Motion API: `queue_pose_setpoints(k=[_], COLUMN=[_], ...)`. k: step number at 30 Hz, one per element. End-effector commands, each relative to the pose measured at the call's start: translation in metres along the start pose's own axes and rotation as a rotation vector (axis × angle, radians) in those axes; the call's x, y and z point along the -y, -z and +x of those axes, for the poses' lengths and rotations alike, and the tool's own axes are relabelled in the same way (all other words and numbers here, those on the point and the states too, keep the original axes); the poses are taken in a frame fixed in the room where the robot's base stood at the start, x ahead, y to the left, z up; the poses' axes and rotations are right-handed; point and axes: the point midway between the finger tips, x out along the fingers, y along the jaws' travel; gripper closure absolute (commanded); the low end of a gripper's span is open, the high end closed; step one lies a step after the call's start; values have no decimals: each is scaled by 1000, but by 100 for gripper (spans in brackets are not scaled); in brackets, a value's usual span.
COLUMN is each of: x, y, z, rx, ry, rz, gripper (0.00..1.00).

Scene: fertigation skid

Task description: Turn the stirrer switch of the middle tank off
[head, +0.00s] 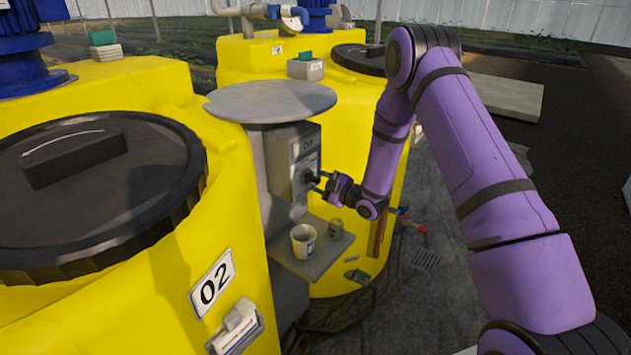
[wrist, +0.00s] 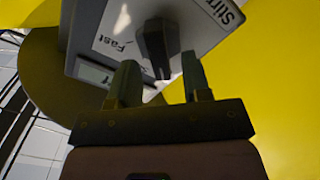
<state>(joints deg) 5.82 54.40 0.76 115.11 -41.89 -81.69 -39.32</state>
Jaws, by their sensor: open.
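A grey control box (head: 291,160) stands under a round grey cover beside the yellow tank marked 02 (head: 213,283). A dark stirrer knob (wrist: 155,42) sits on the box's white label, where "Stirr" and "Fast" can be read in the wrist view. The knob's long grip points roughly up and down in that view. My gripper (head: 318,182) is in front of the box face at the knob. In the wrist view my gripper (wrist: 158,78) is open, with one finger to each side of the knob's lower end. I cannot tell whether either finger touches it.
A second yellow tank (head: 235,62) stands behind. Tools with red handles (head: 412,226) are right of the shelf. A round grey cover (head: 272,100) overhangs the box.

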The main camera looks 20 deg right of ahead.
Motion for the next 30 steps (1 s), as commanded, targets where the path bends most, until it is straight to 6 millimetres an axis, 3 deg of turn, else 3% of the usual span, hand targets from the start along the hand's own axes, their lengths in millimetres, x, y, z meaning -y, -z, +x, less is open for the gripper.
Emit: queue_pose_setpoints(k=[9,15,30], x=[0,0,0], y=[0,0,0], z=[-60,-83,-88], rx=[3,2,1], ry=[-1,0,1], rz=[0,0,-1], gripper=[56,56,56])
